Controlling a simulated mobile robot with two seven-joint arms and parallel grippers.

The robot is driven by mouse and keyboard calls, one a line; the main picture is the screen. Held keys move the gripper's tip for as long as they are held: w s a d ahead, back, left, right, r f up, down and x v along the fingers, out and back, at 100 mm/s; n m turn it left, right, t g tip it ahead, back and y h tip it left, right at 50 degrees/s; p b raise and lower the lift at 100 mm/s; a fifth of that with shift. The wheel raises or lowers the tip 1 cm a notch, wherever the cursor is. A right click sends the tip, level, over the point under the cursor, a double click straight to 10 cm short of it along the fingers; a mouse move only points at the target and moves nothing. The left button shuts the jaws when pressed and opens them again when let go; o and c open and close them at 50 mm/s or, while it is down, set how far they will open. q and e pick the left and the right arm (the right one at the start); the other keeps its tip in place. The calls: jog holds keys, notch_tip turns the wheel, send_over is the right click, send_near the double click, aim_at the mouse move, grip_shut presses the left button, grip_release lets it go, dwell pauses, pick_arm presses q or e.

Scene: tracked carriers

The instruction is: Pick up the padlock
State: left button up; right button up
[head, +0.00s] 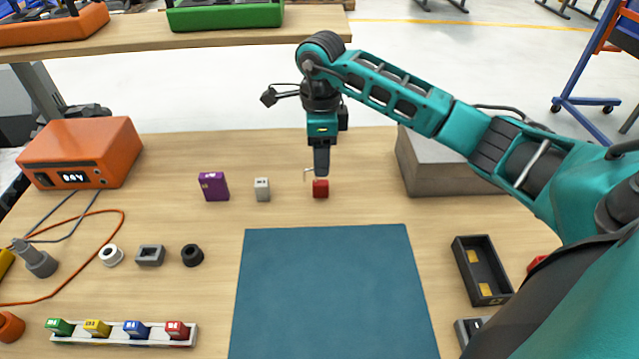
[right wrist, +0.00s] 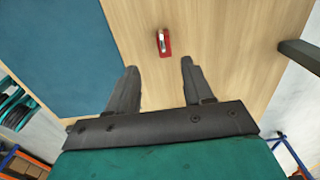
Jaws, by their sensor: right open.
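The padlock (head: 320,188) is a small red block with a thin silver shackle. It is on the wooden table behind the blue mat, and it also shows in the right wrist view (right wrist: 167,48). My right gripper (head: 321,172) points down over the padlock in the head view. In the right wrist view its two dark fingers (right wrist: 158,66) are spread, with nothing between them. The padlock lies just beyond the fingertips there, not gripped. My left gripper is not in view.
A light grey block (head: 262,190) and a purple box (head: 214,187) stand left of the padlock. A large grey-brown block (head: 445,165) is to its right, below my arm. The blue mat (head: 335,290) in front is bare. An orange box (head: 82,152) stands far left.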

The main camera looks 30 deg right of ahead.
aim_at(321, 183)
notch_tip(321, 183, down, 4)
jog(key=shift+r, duration=0.1)
jog(key=shift+w+d+f, duration=0.1)
jog(key=shift+w+f, duration=0.05)
jog(key=shift+f, duration=1.25)
jog(key=shift+w+d+f, duration=0.1)
jog(key=shift+f, duration=1.25)
jog(key=shift+c, duration=0.2)
grip_shut()
